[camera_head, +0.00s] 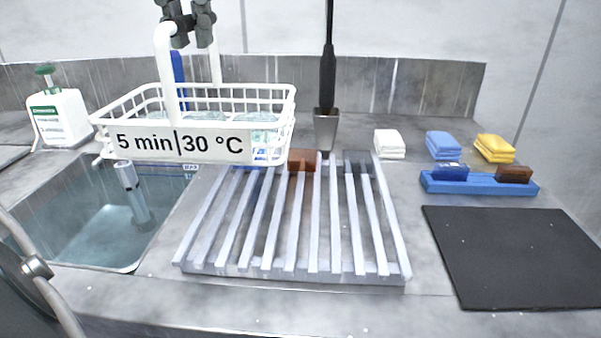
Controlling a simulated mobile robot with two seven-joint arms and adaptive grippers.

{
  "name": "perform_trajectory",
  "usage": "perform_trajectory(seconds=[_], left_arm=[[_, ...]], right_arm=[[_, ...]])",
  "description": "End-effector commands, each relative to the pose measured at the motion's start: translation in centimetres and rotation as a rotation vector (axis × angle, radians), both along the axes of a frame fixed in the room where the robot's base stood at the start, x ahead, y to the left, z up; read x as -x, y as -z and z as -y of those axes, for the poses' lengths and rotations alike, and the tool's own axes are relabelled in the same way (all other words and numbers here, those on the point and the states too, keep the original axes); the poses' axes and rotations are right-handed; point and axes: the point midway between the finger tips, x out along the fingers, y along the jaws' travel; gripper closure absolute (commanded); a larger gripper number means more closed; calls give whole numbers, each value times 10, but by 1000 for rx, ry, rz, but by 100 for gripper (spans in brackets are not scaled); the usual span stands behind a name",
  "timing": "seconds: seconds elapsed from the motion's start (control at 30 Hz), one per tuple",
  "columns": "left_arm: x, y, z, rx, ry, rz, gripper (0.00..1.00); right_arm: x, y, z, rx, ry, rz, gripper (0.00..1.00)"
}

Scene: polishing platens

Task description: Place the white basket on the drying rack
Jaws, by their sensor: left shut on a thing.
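The white wire basket (210,143), labelled "5 min|30 °C", hangs in the air at the upper left. Pale bluish items show inside it. My left gripper (190,28) is at the top edge of the view, shut on the basket's white handle (165,65). The drying rack (294,245), made of pale slats, lies on the counter in the middle. The basket appears above the rack's back left corner and the sink's edge; the exact gap is hard to tell. The basket hides part of the rack's back. My right gripper does not show.
A sink (100,215) is at left, with a pump bottle (60,118) behind it. A dark rod with a grey tip (327,125) stands behind the rack. Folded white, blue and yellow cloths (442,145), a blue holder (480,185) and a black mat (520,255) are at right.

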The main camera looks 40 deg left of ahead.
Motion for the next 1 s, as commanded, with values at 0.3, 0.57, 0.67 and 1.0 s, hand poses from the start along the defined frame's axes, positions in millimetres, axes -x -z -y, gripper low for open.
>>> perform_trajectory(seconds=[0.3,0.57,0.67,1.0], left_arm=[[-5,11,24,-1,-7,-2,100],[-18,41,71,-3,-6,-3,100],[-23,52,90,-4,-8,-2,100],[-30,70,116,2,-9,1,100]], right_arm=[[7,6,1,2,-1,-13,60],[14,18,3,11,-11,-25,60],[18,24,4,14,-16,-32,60],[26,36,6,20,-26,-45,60]])
